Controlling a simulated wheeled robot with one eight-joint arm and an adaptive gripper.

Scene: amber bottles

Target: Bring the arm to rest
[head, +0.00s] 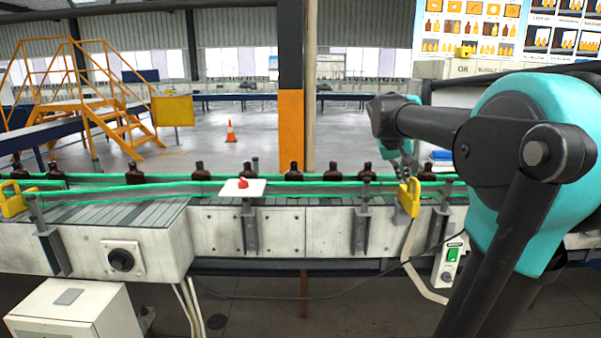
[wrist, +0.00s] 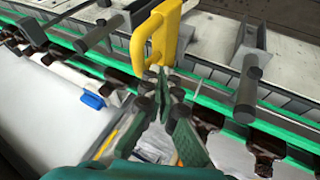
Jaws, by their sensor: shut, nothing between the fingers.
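My arm reaches in from the right of the head view, with its end bent down over the conveyor. My gripper (head: 404,170) hangs by the green rail, close to a yellow handle (head: 410,197). In the wrist view the fingers (wrist: 163,76) are together and nothing is held between them. The yellow handle (wrist: 155,40) lies just beyond the fingertips there; I cannot tell whether they touch. Several dark amber bottles (head: 294,172) stand upright along the conveyor (head: 335,232). Some also show at the lower right of the wrist view (wrist: 266,146).
Green guide rails (head: 130,192) run along the conveyor. A control box (head: 452,262) hangs at the right. Yellow stairs (head: 105,100) and an orange cone (head: 231,131) stand behind, with open floor around the cone.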

